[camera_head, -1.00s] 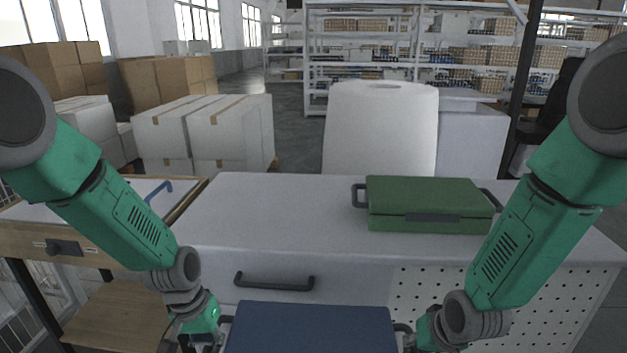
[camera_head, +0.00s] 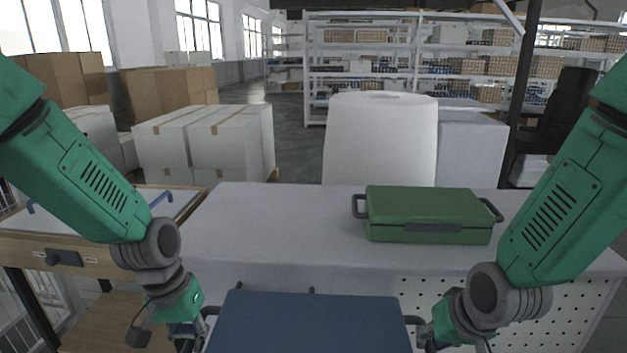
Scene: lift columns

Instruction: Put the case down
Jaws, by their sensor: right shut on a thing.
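A dark blue case (camera_head: 312,325) is at the bottom centre of the head view, level, with its lower part cut off by the frame. It shows in front of the white workbench (camera_head: 270,215). My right gripper (camera_head: 426,335) is at the case's right handle and shut on it. My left gripper (camera_head: 196,334) is at the case's left handle. Its fingers are small and partly cut off, so I cannot tell whether they grip. A green case (camera_head: 430,213) with dark handles lies on the right part of the workbench top.
The workbench top left of the green case is clear. A wooden-edged table (camera_head: 95,240) with blue handles stands at the left. A large white roll (camera_head: 380,140) stands behind the workbench. White boxes (camera_head: 205,140) and shelves (camera_head: 365,65) are further back.

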